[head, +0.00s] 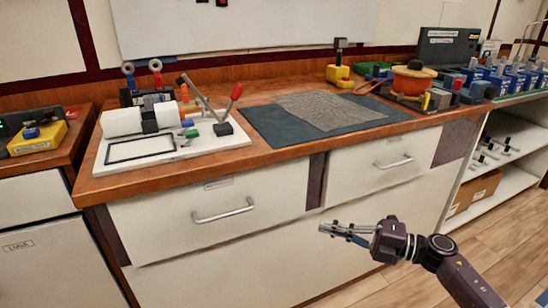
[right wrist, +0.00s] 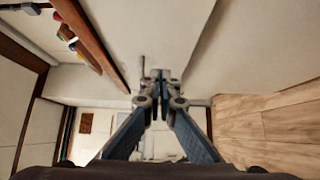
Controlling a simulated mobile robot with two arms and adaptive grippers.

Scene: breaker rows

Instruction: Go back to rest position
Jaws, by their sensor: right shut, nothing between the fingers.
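My right gripper (head: 348,230) shows in the head view in front of the white drawer cabinet (head: 240,262), below the counter edge. It points left, is shut and holds nothing. In the right wrist view its two fingers (right wrist: 158,100) meet at the tips, with nothing between them. My left gripper is not in the head view.
A wooden counter (head: 270,155) carries a white board (head: 180,155) with levers, a dark mat (head: 250,125) and an orange-topped device (head: 412,80). Drawer handles (head: 223,211) stick out from the cabinet front. An open shelf (head: 490,182) stands at right.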

